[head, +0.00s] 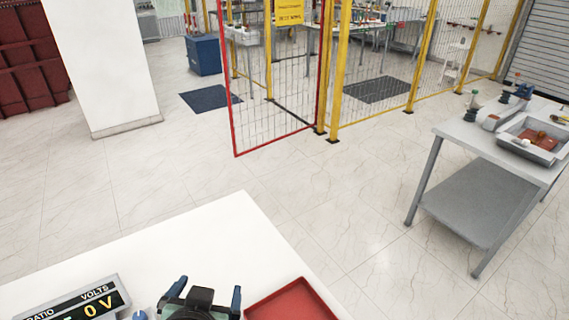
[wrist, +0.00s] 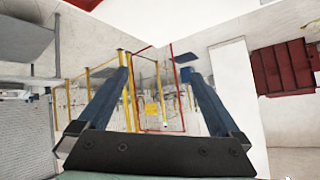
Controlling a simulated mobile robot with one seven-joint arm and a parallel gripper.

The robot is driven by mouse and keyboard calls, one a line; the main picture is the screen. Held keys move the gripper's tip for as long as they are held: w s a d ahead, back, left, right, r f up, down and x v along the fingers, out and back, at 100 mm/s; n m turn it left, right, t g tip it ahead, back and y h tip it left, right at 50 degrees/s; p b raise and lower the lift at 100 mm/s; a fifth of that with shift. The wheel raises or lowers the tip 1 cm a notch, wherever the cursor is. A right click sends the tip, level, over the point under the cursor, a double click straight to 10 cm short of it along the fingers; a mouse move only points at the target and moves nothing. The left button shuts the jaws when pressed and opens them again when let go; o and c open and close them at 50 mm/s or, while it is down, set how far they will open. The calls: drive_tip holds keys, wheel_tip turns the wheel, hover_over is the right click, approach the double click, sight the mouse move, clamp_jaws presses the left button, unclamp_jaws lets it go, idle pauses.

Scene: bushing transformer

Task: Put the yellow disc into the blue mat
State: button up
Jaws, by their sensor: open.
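My gripper (head: 207,287) is at the near edge of the head view, over the white table, with its dark blue fingers apart. In the wrist view my gripper (wrist: 156,68) is open, with nothing between the fingers. A dark blue mat (head: 206,98) lies flat on the floor by the red-framed gate, well beyond my gripper. I see nothing on it. It also shows, turned over, in the wrist view (wrist: 184,59). A small yellow item (head: 560,119) shows at the grey tray on the right table. It is too small to tell whether it is the disc.
The near white table (head: 225,240) holds a voltage display (head: 70,302) and a red tray (head: 292,302). The right table (head: 455,133) holds several parts and a grey tray (head: 518,150). A white pillar (head: 100,65) and yellow fence stand beyond. The floor between is clear.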

drive_tip(key=w+d+r+t, duration=0.3)
drive_tip(key=r+t, duration=0.2)
drive_tip(key=r, duration=0.8)
drive_tip(key=w+d+r+t, duration=0.2)
drive_tip(key=d+r+t, duration=0.15)
drive_tip(key=r, duration=1.05)
drive_tip(key=s+d+r+t, duration=0.2)
drive_tip(key=s+r+t, duration=0.1)
drive_tip(key=r, duration=0.4)
drive_tip(key=s+d+r+n+t+h, duration=0.1)
drive_tip(key=s+d+r+t, duration=0.1)
drive_tip(key=s+r, duration=0.2)
drive_tip(key=s+d+r+t, duration=0.2)
drive_tip(key=s+r+t, duration=0.1)
drive_tip(key=r, duration=0.7)
drive_tip(key=shift+s+d+n+t, duration=0.15)
drive_tip(key=shift+d+n+t, duration=0.1)
drive_tip(key=shift+n+t, duration=0.1)
drive_tip(key=shift+h, duration=0.4)
